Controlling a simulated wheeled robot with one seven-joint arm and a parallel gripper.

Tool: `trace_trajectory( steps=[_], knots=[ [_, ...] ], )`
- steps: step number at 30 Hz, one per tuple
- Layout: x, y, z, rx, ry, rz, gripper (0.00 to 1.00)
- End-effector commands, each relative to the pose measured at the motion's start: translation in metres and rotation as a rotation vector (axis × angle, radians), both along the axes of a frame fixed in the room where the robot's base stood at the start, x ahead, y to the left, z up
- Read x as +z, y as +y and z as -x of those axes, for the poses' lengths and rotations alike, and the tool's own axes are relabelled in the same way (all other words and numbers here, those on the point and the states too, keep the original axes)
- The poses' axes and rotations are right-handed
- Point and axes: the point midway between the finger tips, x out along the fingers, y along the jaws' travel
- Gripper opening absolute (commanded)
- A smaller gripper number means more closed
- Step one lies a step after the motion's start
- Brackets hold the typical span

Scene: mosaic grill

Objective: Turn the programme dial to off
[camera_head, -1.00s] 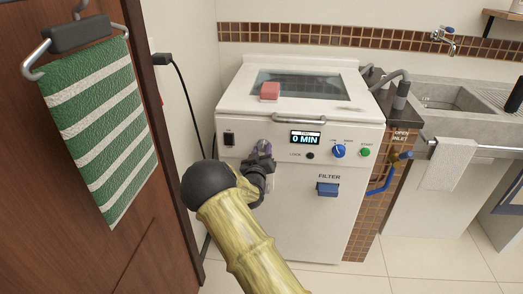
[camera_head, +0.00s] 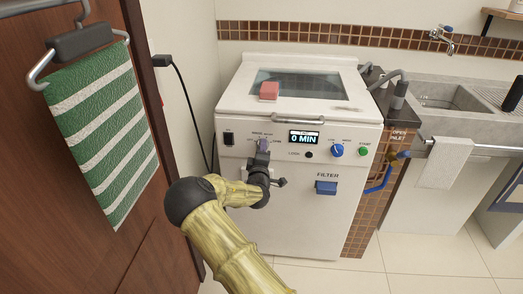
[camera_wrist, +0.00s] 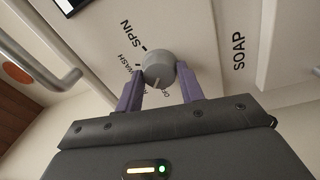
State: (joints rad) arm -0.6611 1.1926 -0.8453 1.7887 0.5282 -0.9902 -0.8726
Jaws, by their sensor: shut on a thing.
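The programme dial (camera_wrist: 158,66) is a round grey knob on the white machine's front panel, with a pale mark on its face pointing toward the gripper side in the wrist view. Printed labels surround it; SPIN and WASH are readable, others are partly hidden by the fingers. My gripper (camera_wrist: 161,76) has its purple fingers on either side of the dial, shut on it. In the head view my gripper (camera_head: 263,146) is at the panel, left of the display, and hides most of the dial.
The display (camera_head: 304,138) reads 0 MIN. A blue knob (camera_head: 337,150), green start button (camera_head: 364,151) and blue filter handle (camera_head: 326,188) lie to the right. A red block (camera_head: 269,91) sits on the lid. A striped towel (camera_head: 100,135) hangs at left.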

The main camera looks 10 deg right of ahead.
Motion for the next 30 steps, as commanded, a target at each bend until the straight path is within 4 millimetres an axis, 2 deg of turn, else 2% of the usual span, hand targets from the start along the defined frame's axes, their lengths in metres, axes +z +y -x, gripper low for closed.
trace_trajectory(
  steps=[15, 30],
  knots=[
    [-0.0010, 0.0006, 0.0006, 0.002, 0.135, 0.408, 0.15],
    [-0.0008, 0.0003, 0.0006, 0.003, 0.169, 0.512, 0.15]
  ],
)
